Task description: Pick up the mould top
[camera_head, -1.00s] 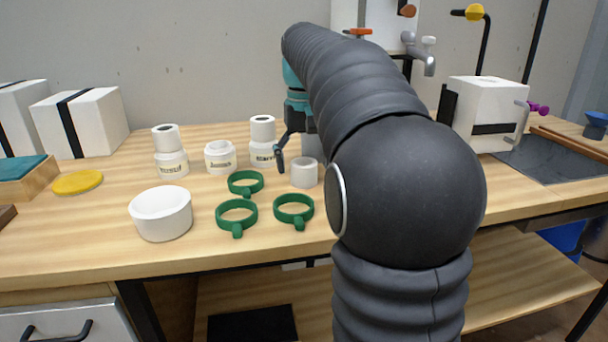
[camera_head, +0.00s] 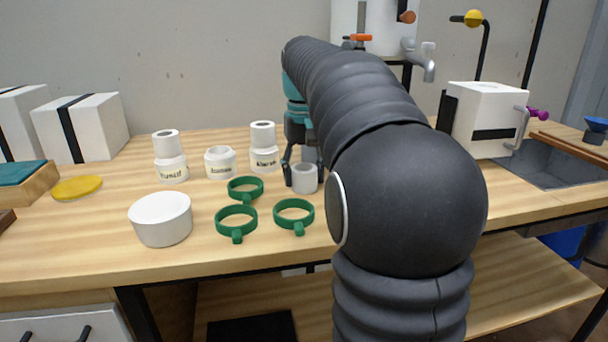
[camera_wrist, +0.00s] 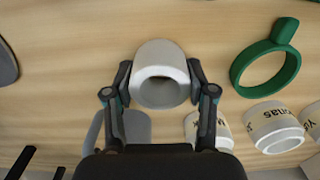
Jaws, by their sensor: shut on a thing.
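The mould top (camera_head: 304,180) is a short white hollow cylinder. It stands on the wooden bench, right of the labelled white moulds and behind the green rings. My gripper (camera_head: 302,172) reaches down from behind it with a finger at either side. In the wrist view the fingers (camera_wrist: 160,74) are closed on the left and right of the mould top (camera_wrist: 160,91), whose dark opening faces the camera. No clear gap shows under it, so it appears to rest on the bench. My arm hides the bench to its right in the head view.
A left mould (camera_head: 171,170) and a right mould (camera_head: 264,158) carry white tops; the middle mould (camera_head: 220,162) has none. Three green rings, one of them nearest (camera_head: 237,222), and a white bowl (camera_head: 160,219) lie in front. A yellow disc (camera_head: 77,188) lies left.

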